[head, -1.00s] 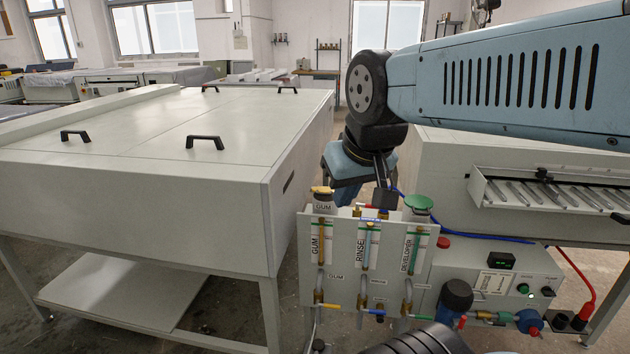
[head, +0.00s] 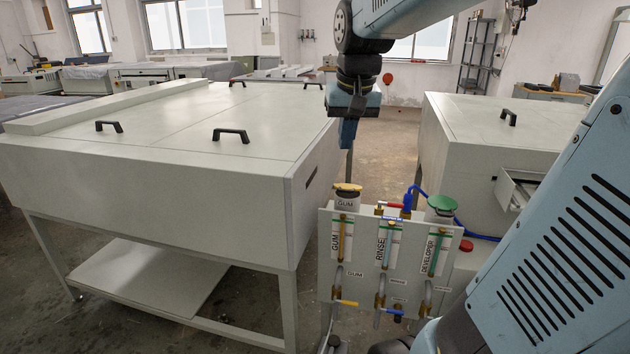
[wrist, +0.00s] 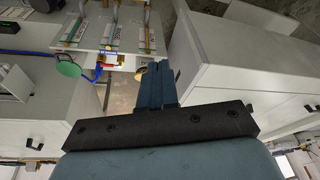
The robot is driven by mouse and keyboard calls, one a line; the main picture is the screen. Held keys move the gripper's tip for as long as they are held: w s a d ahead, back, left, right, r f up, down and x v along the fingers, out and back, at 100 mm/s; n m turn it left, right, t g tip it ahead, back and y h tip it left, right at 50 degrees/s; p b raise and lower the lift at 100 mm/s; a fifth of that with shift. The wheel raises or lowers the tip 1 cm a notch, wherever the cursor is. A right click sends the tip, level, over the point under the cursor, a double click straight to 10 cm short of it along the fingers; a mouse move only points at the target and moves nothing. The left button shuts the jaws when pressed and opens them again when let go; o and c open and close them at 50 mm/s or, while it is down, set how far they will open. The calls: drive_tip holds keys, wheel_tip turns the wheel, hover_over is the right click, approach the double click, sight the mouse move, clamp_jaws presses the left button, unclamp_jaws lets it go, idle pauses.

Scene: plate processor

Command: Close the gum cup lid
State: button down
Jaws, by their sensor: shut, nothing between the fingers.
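The gum cup (head: 346,202) is a small cup labelled GUM at the top left of the upright panel. Its yellow-orange lid (head: 347,187) lies roughly flat across the cup's top; I cannot tell whether it is fully seated. My gripper (head: 348,142) is shut and empty, pointing down above the lid and apart from it in the head view. In the wrist view my gripper (wrist: 156,66) hides most of the gum cup; a bit of the yellow lid (wrist: 140,74) shows beside the fingers.
The panel (head: 366,283) also carries a green-lidded developer cup (head: 441,203), with a blue hose and brass fittings between the cups. A large pale cabinet (head: 150,190) stands left, another (head: 480,130) right. Open air surrounds my gripper above the panel.

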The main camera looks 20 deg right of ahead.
drive_tip(key=w+d+f+m+g, duration=0.1)
drive_tip(key=w+d, duration=0.2)
drive_tip(key=w, duration=0.4)
drive_tip(key=w+d+f+m+g, duration=0.1)
drive_tip(key=w+d+f, duration=0.15)
drive_tip(key=w, duration=0.55)
drive_tip(key=m+g, duration=0.2)
hover_over(348, 188)
drive_tip(key=s+a, duration=0.2)
drive_tip(key=s, duration=0.1)
wheel_tip(348, 188, down, 6)
wheel_tip(348, 188, down, 14)
drive_tip(key=shift+s+a+f+y, duration=0.25)
drive_tip(key=shift+s+y, duration=0.05)
drive_tip(key=shift+y, duration=0.1)
drive_tip(key=shift+a, duration=0.1)
